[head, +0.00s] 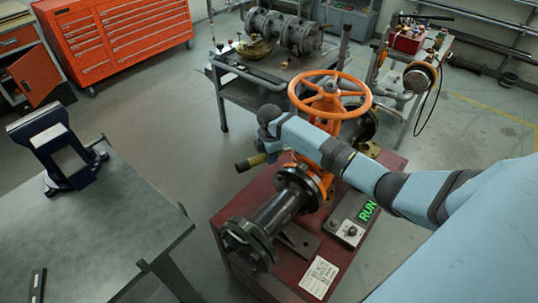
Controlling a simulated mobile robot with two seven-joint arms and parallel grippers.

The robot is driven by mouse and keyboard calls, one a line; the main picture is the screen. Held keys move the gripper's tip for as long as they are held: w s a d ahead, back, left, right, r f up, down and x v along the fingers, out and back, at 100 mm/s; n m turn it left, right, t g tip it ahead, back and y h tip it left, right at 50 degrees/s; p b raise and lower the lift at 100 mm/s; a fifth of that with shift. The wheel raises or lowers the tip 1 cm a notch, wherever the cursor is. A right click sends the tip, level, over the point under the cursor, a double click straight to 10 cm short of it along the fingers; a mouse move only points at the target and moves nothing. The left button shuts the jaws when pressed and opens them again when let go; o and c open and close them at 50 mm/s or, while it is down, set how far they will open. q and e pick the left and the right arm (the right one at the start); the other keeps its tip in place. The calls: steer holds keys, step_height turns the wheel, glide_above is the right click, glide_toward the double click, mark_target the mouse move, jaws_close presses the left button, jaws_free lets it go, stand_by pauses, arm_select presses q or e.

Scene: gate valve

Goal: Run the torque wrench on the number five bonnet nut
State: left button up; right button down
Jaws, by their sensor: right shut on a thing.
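The gate valve stands on a dark red bench (228,216), with an orange handwheel (330,78) on top and an orange body and bonnet (308,172) below. Its dark flanged pipe (283,210) runs toward the lower left. My right arm reaches in from the right across the valve. My right gripper (270,148) is at the left side of the bonnet, largely hidden by its own wrist. It is shut on the torque wrench (248,162), whose dark handle sticks out to the left. The wrench head and the number five bonnet nut are hidden behind my arm. My left gripper is out of view.
A control box (347,228) with a green RUN display and a white label plate (319,277) are on the red bench. A grey-green table (110,235) at left holds a dark blue stand (68,158). Carts with valve parts stand behind. Floor between is clear.

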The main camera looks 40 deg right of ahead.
steer(key=shift+r+p, duration=0.3)
stand_by(0.4)
steer(key=shift+r+p, duration=0.85)
steer(key=shift+r, duration=0.25)
steer(key=shift+r+p, duration=0.35)
steer(key=shift+r, duration=0.5)
